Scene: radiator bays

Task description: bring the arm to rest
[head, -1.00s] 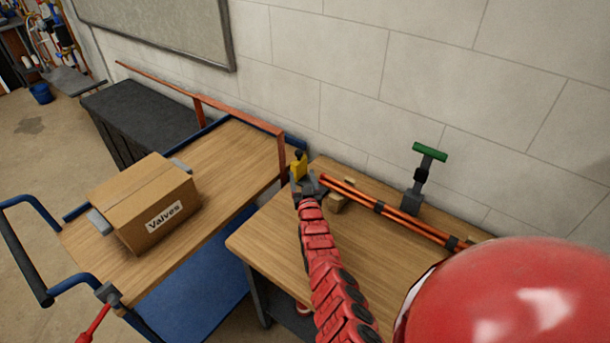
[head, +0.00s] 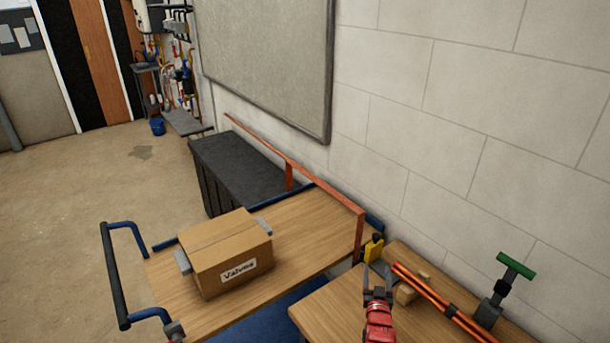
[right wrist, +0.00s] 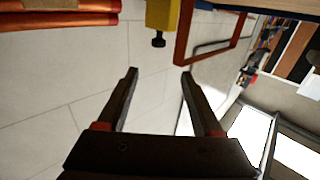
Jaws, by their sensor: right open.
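My right gripper (head: 378,270) is over the back left of the right-hand wooden table (head: 335,308), its red wrist coming up from below. In the right wrist view its two dark fingers (right wrist: 158,78) stand apart with nothing between them. A yellow block with a black knob (head: 374,247) is just beyond the fingertips in the head view. The block also shows at the top of the right wrist view (right wrist: 162,14), apart from the fingers. My left gripper is not in view.
Orange pipes (head: 440,302) and a green-topped stand (head: 500,290) are right of the gripper. A blue-framed cart (head: 310,240) with an orange rail (head: 360,235) carries a "Valves" box (head: 228,253). The block wall (head: 440,110) stands behind. Open floor (head: 70,220) lies at left.

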